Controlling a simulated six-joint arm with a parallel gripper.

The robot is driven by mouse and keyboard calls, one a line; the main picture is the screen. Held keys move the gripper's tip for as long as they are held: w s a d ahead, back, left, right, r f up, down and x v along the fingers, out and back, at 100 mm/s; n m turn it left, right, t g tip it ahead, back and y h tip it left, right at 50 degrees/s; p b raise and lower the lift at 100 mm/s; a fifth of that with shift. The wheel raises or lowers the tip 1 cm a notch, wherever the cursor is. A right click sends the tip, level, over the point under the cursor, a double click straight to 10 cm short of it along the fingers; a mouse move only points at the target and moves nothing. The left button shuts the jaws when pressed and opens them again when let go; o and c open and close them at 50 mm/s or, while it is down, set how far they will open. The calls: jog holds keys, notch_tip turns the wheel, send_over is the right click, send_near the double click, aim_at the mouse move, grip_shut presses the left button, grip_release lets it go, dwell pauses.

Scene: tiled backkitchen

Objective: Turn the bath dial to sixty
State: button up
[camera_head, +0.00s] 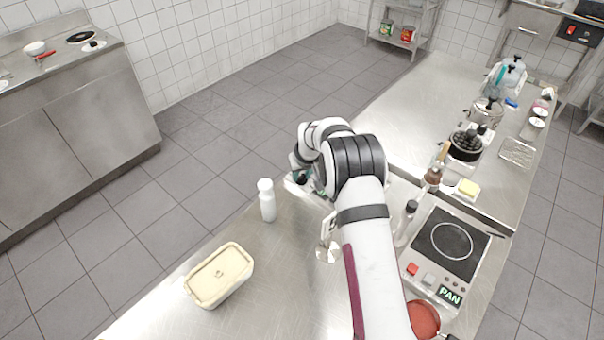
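I cannot make out the bath dial or its marks; my white arm covers much of the middle of the steel counter (262,285). My gripper (301,178) is small and dark at the far end of the arm, pointing down near the counter's left edge. A pale, low object (296,187) shows in part just under it, with the rest hidden behind my arm. I cannot tell whether the gripper touches it, or whether its fingers are open or shut.
A white bottle (267,200) stands just left of my gripper, and a cream-filled tub (219,275) nearer. Right of my arm are a hob (447,243) labelled PAN, a red pan (423,318) and bottles. A pot (466,146) stands farther back. Counter between bottle and tub is clear.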

grip_shut()
jog(key=m+h, duration=0.1)
jog(key=m, duration=0.2)
jog(key=shift+a, duration=0.2)
jog(key=shift+a+m+g+h, duration=0.15)
jog(key=shift+m+h, duration=0.3)
jog(key=shift+m, duration=0.7)
jog(key=shift+d+m+g+h, duration=0.15)
jog(key=shift+m+h, duration=0.3)
jog(key=shift+m, duration=0.7)
jog(key=shift+a, duration=0.1)
jog(key=o, duration=0.9)
grip_release()
jog(key=shift+c, duration=0.2)
